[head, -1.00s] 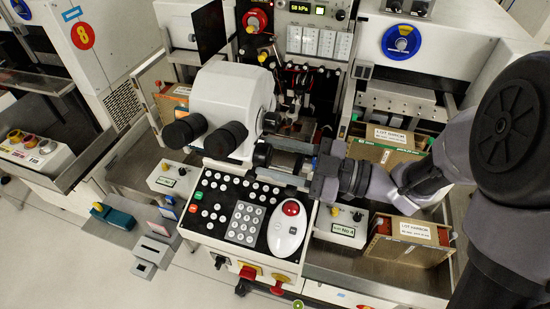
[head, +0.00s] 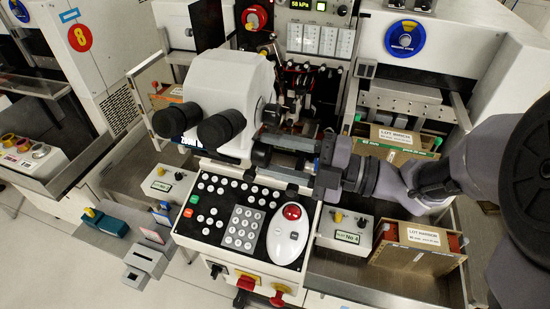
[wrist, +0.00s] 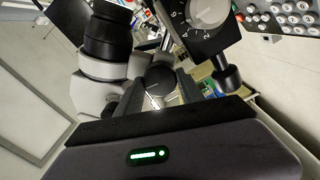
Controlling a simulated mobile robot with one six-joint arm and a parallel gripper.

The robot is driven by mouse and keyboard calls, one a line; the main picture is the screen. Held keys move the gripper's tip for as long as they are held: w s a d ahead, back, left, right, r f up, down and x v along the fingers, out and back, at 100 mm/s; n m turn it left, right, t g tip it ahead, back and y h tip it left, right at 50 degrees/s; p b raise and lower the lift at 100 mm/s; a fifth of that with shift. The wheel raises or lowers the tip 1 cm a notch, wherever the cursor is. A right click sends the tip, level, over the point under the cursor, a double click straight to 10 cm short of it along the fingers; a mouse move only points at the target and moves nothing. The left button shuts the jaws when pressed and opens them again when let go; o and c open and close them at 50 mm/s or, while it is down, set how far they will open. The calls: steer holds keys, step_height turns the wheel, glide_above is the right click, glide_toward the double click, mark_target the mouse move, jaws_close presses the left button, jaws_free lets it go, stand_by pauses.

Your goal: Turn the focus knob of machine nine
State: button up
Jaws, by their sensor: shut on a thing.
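The machine in front of me carries a white microscope head (head: 228,95) with two black eyepieces (head: 215,130). Its number does not show. A round black knob (head: 262,154) is on the right side of the microscope's lower part. My gripper (head: 278,151) reaches in from the right, its fingers lying along both sides of the knob. In the wrist view, my gripper (wrist: 158,92) is shut on this dark round knob (wrist: 158,80). The fingers partly hide the knob, and its turn angle cannot be read.
A button console (head: 240,215) with a red trackball lies just below the arm. In the wrist view, a numbered dial (wrist: 205,10) and a black ball-ended lever (wrist: 226,78) are close to the right finger. Lot boxes (head: 415,250) stand at right. A red 8 sign (head: 81,38) marks the left machine.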

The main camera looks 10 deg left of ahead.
steer(key=shift+n, duration=0.3)
steer(key=o, duration=1.4)
steer(key=shift+d, duration=0.1)
steer(key=d+p, duration=0.1)
steer(key=d, duration=0.4)
steer(key=s+d+p, duration=0.1)
steer(key=d+p, duration=0.1)
steer(key=d, duration=0.4)
steer(key=d+p, duration=0.2)
steer(key=d, duration=0.4)
steer(key=shift+s+d, duration=0.15)
steer(key=shift+s, duration=0.05)
